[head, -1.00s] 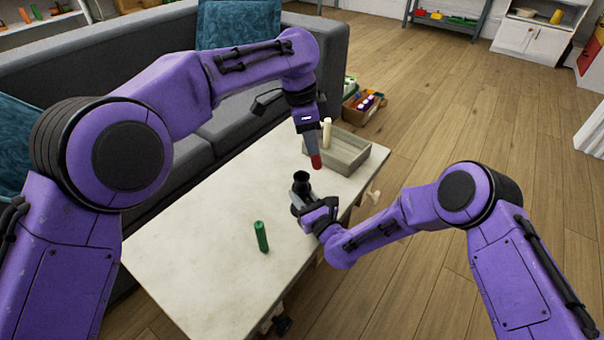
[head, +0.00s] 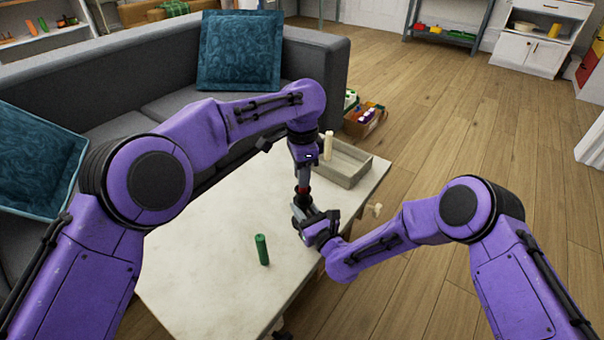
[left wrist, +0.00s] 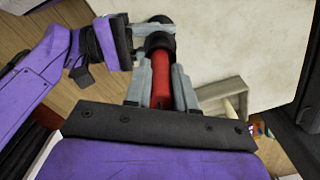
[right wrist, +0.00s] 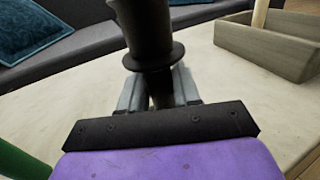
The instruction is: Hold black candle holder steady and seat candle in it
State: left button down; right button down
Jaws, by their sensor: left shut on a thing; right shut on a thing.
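The red candle (left wrist: 161,82) is between the fingers of my left gripper (left wrist: 160,95), which is shut on it. In the head view my left gripper (head: 303,182) is directly above the black candle holder (head: 302,201). In the left wrist view the candle's far end meets the mouth of the holder (left wrist: 158,41); how deep it sits is hidden. My right gripper (head: 305,217) is shut on the holder from the near right side. In the right wrist view the holder (right wrist: 148,30) stands roughly upright between the fingers, and its top is cut off.
A green candle (head: 262,249) stands on the pale table (head: 205,265), left of my right gripper. A grey tray (head: 348,172) with a cream candle (head: 328,146) is at the far right of the table. The grey sofa (head: 185,105) runs behind. The table's left part is clear.

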pick_arm(q)
jog(key=c, duration=0.9)
grip_release()
jog(key=shift+c, duration=0.2)
notch_tip(320, 180, up, 12)
pick_arm(e)
jog(key=c, duration=0.7)
grip_release()
